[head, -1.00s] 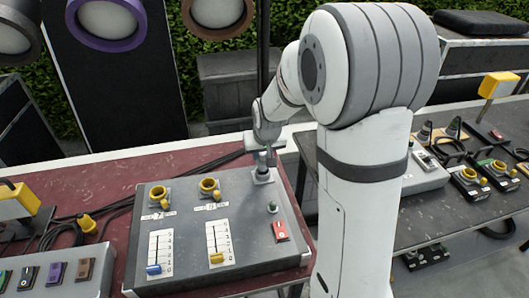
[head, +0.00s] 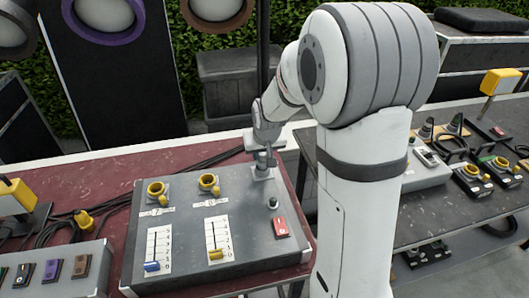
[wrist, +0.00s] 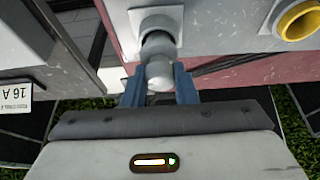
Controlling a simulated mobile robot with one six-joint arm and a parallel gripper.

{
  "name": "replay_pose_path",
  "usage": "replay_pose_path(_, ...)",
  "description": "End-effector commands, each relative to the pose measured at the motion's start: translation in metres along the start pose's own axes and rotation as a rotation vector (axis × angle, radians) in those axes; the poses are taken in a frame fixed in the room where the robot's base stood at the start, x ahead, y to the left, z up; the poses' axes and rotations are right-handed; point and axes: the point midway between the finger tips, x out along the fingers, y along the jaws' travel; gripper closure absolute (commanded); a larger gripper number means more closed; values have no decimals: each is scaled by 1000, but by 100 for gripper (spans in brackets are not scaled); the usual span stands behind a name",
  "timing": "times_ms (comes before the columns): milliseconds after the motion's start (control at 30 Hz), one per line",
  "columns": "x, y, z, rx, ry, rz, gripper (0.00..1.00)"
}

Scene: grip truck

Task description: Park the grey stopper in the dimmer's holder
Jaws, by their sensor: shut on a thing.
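The dimmer (head: 190,235) is a grey box on the red table. My gripper (wrist: 159,88) is at its far right corner, and its blue fingers are shut on the grey stopper (wrist: 158,72), a rounded light knob with a darker neck. The stopper is lined up with a pale grey round socket (wrist: 157,20) on a square plate, also in the head view (head: 262,173). I cannot tell how deep it sits there. I cannot tell which fitting is the holder.
Two yellow ring sockets (head: 156,190) and two sliders (head: 216,253) are on the dimmer's top. A red switch (head: 281,226) is at its right. A switch box (head: 50,275) and black cables lie to the left. Another equipment table (head: 440,215) stands at right.

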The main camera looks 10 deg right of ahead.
Motion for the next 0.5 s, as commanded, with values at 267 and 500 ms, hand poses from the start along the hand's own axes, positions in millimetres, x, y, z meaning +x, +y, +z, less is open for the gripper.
replay_pose_path(267,6,0,2,0,0,0,97)
replay_pose_path(500,10,0,4,0,0,0,97)
